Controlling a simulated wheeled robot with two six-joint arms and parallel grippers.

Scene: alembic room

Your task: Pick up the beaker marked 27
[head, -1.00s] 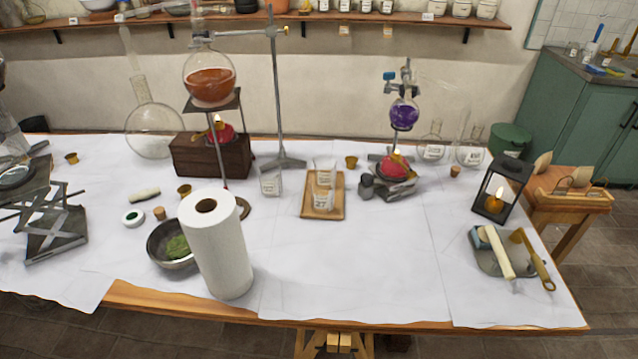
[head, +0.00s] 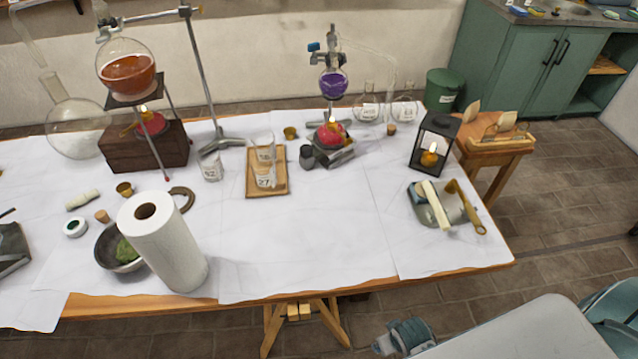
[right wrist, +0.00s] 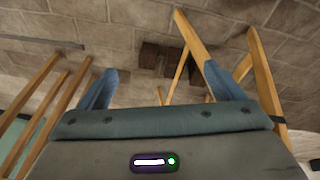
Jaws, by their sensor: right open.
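The beaker marked 27 (head: 265,179) is a small clear glass in the head view. It stands upright on the front part of a wooden tray (head: 252,193), near the middle of the white-covered table. Another clear beaker (head: 264,146) stands just behind it on the tray; its mark is hard to read. A third beaker (head: 210,168), which looks marked 42, stands on the cloth left of the tray. My right gripper (right wrist: 160,85) is open and empty, its two blue fingers well apart. It is low beyond the table's front edge, away from the beakers. My left gripper is out of view.
A paper towel roll (head: 165,245) stands front left of the tray. A burner stand with a purple flask (head: 333,83) is right of it, and a lantern (head: 432,142) farther right. Cloth in front of the tray is clear. Wooden legs (right wrist: 190,45) show close to my right gripper.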

